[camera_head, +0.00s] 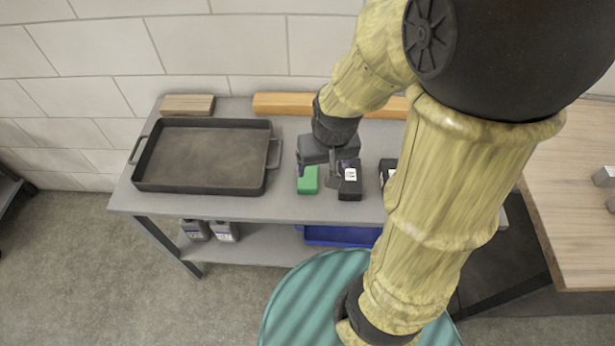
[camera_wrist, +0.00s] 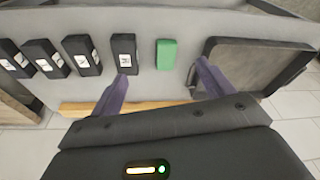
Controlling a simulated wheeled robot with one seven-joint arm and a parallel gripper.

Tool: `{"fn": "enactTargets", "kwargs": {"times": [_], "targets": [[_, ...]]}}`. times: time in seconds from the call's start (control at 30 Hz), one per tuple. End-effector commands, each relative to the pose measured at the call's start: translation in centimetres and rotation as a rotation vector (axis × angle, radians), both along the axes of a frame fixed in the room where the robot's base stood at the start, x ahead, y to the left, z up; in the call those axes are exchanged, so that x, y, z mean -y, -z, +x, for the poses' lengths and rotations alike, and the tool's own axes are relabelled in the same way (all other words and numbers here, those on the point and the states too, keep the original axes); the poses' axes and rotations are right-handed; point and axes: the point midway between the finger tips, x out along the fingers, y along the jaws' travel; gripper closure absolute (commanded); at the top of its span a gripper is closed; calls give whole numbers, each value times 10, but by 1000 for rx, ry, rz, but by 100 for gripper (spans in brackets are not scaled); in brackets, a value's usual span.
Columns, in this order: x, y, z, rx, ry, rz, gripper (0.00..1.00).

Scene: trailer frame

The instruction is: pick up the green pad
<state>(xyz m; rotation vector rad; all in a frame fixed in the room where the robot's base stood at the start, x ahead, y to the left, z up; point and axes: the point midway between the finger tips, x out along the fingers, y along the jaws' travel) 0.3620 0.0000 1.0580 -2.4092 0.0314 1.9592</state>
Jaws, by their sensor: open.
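The green pad (camera_head: 307,180) lies on the grey table, between the dark tray and a black box with a white label. In the wrist view the green pad (camera_wrist: 166,54) shows whole, between and beyond the two purple fingers. My gripper (camera_head: 331,163) is above the table close to the pad and hides part of it in the head view. I cannot tell the exact height of the fingers above the pad.
A black labelled box (camera_head: 350,182) stands just right of the pad; several similar ones (camera_wrist: 83,55) form a row. The dark tray (camera_head: 205,125) is on the left. A wooden beam (camera_head: 280,104) and a wooden block (camera_head: 187,105) lie along the back of the table (camera_head: 240,203).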

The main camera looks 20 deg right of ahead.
Motion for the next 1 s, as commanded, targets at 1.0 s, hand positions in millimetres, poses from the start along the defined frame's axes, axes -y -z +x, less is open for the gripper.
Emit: {"fn": "enactTargets", "kwargs": {"times": [1.0], "targets": [[0,57,125,-207,274,21,20]]}}
